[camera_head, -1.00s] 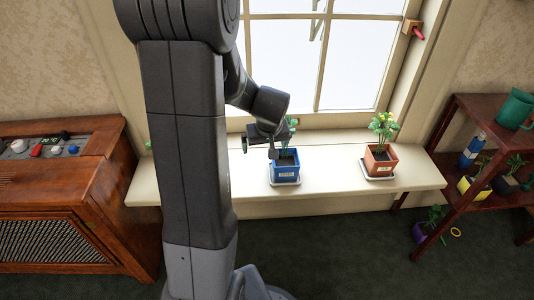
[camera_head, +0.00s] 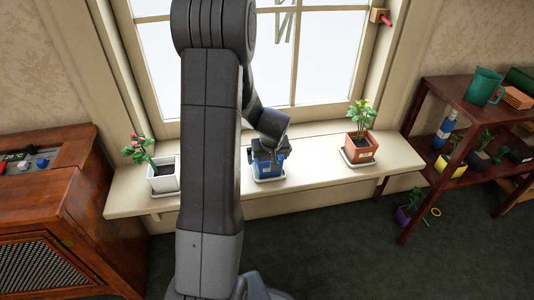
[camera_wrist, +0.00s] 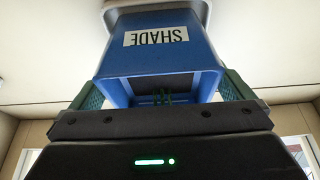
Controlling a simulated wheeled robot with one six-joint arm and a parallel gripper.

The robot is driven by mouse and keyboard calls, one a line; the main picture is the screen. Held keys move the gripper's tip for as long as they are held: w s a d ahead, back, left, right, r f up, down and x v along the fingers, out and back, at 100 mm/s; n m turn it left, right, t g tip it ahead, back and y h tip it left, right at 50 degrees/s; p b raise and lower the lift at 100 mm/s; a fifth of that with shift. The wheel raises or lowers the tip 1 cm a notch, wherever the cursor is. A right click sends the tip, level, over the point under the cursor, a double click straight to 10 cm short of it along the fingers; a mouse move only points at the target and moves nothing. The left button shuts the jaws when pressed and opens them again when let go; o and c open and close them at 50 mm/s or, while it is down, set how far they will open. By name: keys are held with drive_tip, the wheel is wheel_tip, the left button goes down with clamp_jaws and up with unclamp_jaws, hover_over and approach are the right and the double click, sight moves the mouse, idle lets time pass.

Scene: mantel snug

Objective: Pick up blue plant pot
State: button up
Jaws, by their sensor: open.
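The blue plant pot (camera_head: 267,168) stands on a white saucer (camera_head: 269,180) on the windowsill, with its upper part and plant mostly hidden by my gripper (camera_head: 268,149). In the wrist view the blue pot (camera_wrist: 160,58) shows upside down, with a white "SHADE" label on its side. My gripper (camera_wrist: 163,88) is open there, with one green-padded finger on each side of the pot's rim. I cannot tell whether the pads touch it. Green stems show inside the pot's mouth.
On the sill (camera_head: 310,160), a white pot (camera_head: 164,175) with pink flowers stands left and a terracotta pot (camera_head: 361,149) right. A wooden cabinet (camera_head: 60,210) is at far left. A wooden shelf (camera_head: 450,107) with pots and a green jug (camera_head: 483,86) is at right.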

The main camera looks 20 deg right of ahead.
drive_tip(key=shift+x, duration=0.95)
drive_tip(key=shift+r, duration=0.15)
drive_tip(key=c, duration=1.2)
